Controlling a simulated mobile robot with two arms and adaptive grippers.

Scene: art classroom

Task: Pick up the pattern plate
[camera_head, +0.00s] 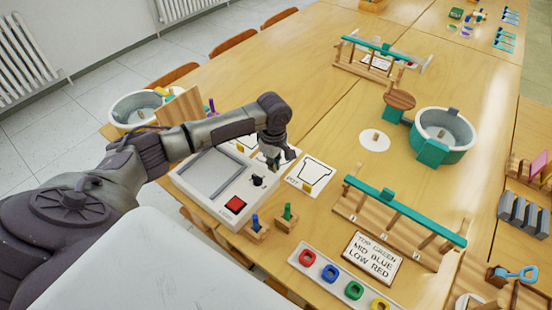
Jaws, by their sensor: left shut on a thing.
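My left gripper (277,163) points down behind the device with the grey screen. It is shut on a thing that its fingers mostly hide. A white pattern plate (248,142) with a dark outline shows partly behind my left arm and gripper. Another white plate (315,170), marked "POT" with a pot outline and a small yellow block, lies flat just right of the gripper. I cannot tell clearly which plate the fingers touch. My right gripper is not in view.
The device (207,174) with a red button stands just before the gripper. Two small wooden blocks with pegs (287,216) stand near it. A green-railed wooden rack (395,222), a lettered sign (372,259) and a round tub (444,132) stand to the right.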

